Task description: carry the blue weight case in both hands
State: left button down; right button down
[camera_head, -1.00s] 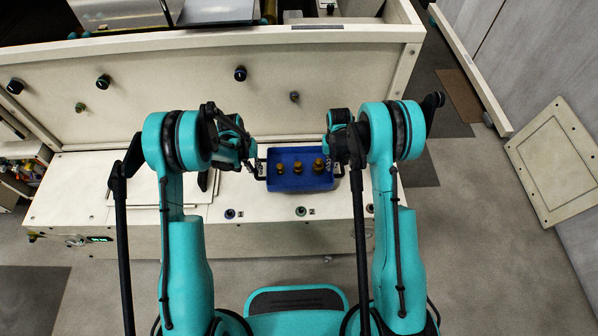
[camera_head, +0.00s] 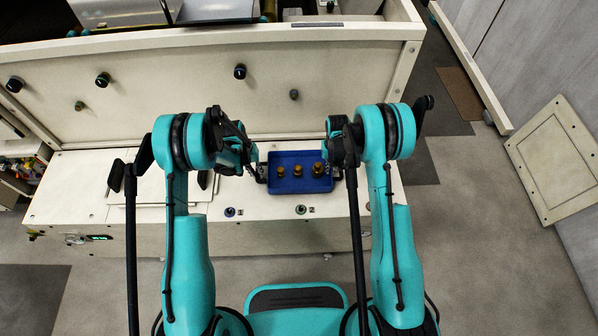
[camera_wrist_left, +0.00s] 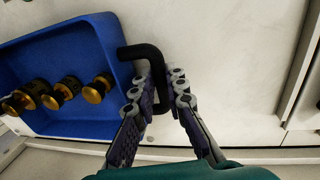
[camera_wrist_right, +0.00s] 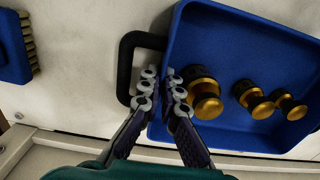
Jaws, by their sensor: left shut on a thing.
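The blue weight case (camera_head: 300,187) is an open tray with several brass and black weights (camera_head: 298,171) standing in it. It is over the white ledge in front of me; I cannot tell whether it touches it. My left gripper (camera_wrist_left: 160,88) is shut on the case's black left handle (camera_wrist_left: 138,52). My right gripper (camera_wrist_right: 161,82) is at the case's right end. In the head view both wrists partly hide the handles.
The white ledge (camera_head: 265,235) has small buttons along its front. A white panel with dark knobs (camera_head: 240,72) rises behind it. A blue brush (camera_wrist_right: 14,50) lies beside the right handle. A flat pale panel (camera_head: 555,160) leans at the right. Grey floor is clear at right.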

pick_arm(q)
jog(key=c, duration=2)
grip_release()
jog(key=shift+f, duration=0.2)
pick_arm(e)
jog(key=c, duration=2.2)
grip_release()
jog(key=shift+f, duration=0.25)
pick_arm(q)
jog(key=o, duration=0.4)
pick_arm(e)
jog(key=o, duration=0.5)
pick_arm(q)
jog(key=shift+o, duration=0.2)
pick_arm(e)
jog(key=shift+r, duration=0.1)
pick_arm(q)
notch_tip(320, 180, up, 8)
jog(key=a, duration=0.1)
jog(key=shift+a, duration=0.25)
pick_arm(e)
notch_tip(320, 180, up, 12)
